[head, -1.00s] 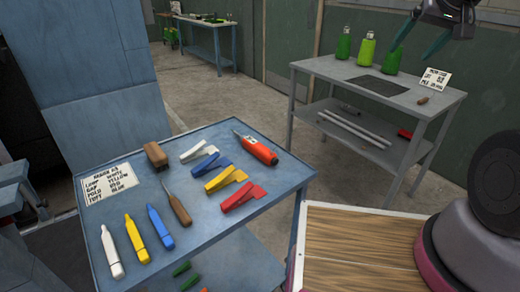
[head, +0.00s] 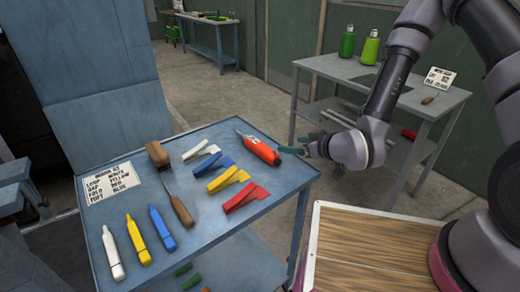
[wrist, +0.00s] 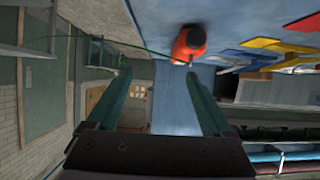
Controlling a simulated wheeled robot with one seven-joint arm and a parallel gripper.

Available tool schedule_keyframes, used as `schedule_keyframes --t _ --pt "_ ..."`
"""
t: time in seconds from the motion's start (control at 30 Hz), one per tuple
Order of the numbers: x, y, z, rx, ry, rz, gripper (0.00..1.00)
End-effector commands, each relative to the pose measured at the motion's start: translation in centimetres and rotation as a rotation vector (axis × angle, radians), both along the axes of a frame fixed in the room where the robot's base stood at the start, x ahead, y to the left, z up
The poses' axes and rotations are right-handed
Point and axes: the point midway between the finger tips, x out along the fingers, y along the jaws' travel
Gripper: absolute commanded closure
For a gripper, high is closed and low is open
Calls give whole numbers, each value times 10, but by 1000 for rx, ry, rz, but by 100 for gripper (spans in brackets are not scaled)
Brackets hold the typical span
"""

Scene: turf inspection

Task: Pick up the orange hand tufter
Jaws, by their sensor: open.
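The orange hand tufter (head: 259,148) lies on the blue table (head: 245,232) near its far right edge, its thin metal tip pointing up and left. My gripper (head: 292,149) is at the table's right edge, just right of the tufter's thick end. In the wrist view my gripper (wrist: 157,80) shows two green fingers spread apart with nothing between them. The end of the tufter (wrist: 188,42) shows ahead, beyond the fingertips and a little right of centre. I cannot tell from the head view whether a finger touches it.
White (head: 201,152), blue (head: 213,164), yellow (head: 228,180) and red (head: 245,197) clips lie close by the tufter. Several markers, a wooden block (head: 157,154), an awl (head: 180,205) and a label card (head: 112,182) share the table. A grey bench (head: 335,68) with green bottles stands behind.

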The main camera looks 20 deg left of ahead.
Motion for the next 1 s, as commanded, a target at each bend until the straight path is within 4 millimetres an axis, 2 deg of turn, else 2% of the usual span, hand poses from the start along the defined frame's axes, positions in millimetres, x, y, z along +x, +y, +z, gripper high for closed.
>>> schedule_keyframes --t 0.03,0.1,0.27,0.5,0.77,1.0 --pt "-11 6 -6 19 -2 14 15" --pt "-21 13 -9 42 -18 26 15" --pt "-29 23 -11 68 -38 37 15" --pt "-9 51 -24 71 -43 37 15" --pt "3 68 -31 70 -41 36 15" --pt "22 98 -39 71 -42 37 15"
